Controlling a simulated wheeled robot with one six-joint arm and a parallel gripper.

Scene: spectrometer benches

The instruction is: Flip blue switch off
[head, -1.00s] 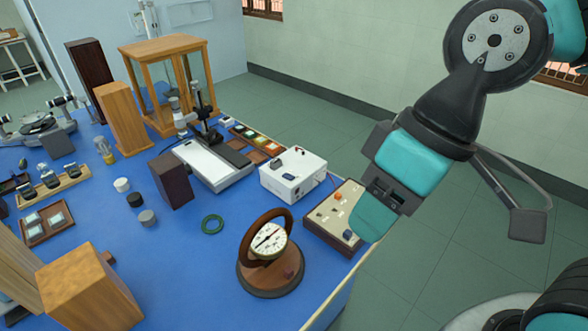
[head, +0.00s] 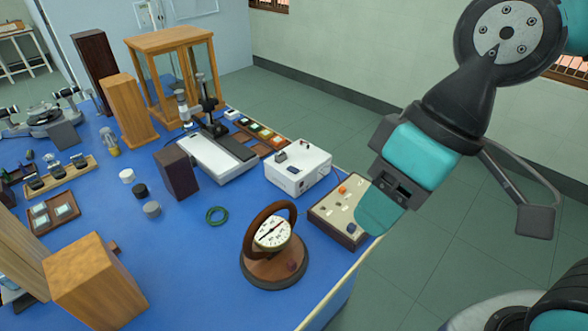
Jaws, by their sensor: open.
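A wooden-framed switch panel (head: 327,222) lies at the right edge of the blue bench, with an orange knob and several small switches on its pale top. A small blue switch (head: 351,228) shows at its near right part; its on or off position is too small to tell. My gripper (head: 379,211) is open, hanging above and just right of the panel in the picture. Its teal fingertip covers the panel's right end. I see no contact with the switch, and the gap between them is hard to judge.
A white box (head: 298,168) stands behind the panel. A round dial meter on a wooden base (head: 272,268) stands at its near left, close to the bench's front edge. The floor to the right is clear.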

